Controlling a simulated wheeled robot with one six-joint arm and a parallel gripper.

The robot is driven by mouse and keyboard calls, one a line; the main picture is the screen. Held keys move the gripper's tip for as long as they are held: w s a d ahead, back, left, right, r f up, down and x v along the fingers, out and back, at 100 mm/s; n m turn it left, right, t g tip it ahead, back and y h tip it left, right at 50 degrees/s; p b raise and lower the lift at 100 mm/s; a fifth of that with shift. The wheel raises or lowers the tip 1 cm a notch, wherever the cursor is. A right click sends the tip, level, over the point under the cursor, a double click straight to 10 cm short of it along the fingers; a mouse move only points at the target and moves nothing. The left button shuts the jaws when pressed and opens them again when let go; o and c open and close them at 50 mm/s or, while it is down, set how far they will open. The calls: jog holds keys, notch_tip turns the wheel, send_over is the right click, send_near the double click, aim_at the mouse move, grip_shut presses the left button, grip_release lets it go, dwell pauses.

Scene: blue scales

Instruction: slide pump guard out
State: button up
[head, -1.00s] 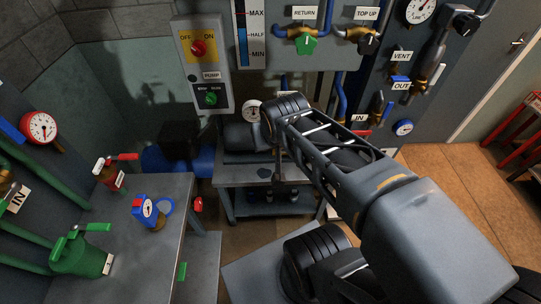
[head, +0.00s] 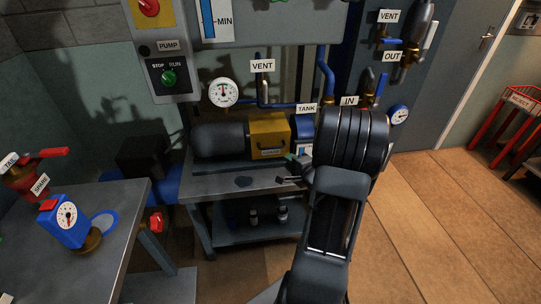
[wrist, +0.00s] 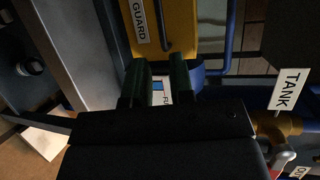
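The pump guard is a yellow box (head: 269,136) with a dark handle on its front and a label low down. It sits between the dark motor (head: 218,139) and a blue pump part (head: 303,132) on the grey bench. The guard also shows at the top of the wrist view (wrist: 168,28), turned sideways, with its GUARD label readable. My gripper (head: 294,170) is just in front of and below the guard's right side. In the wrist view its two dark green fingers (wrist: 158,75) stand apart. Only part of a white and blue label shows in the gap, with no handle between them.
A TANK label (head: 307,107) and pipes are right of the pump; the TANK label (wrist: 290,90) is near my gripper in the wrist view. A round gauge (head: 223,92) stands above the motor. A side table (head: 110,235) is at left.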

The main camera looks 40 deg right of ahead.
aim_at(272, 148)
jog(key=w+f, duration=0.1)
jog(key=w, duration=0.3)
jog(key=w+b, duration=0.1)
jog(key=w, duration=0.3)
jog(key=w+f+b, duration=0.1)
jog(key=w, duration=0.4)
jog(key=shift+d+f, duration=0.3)
grip_shut()
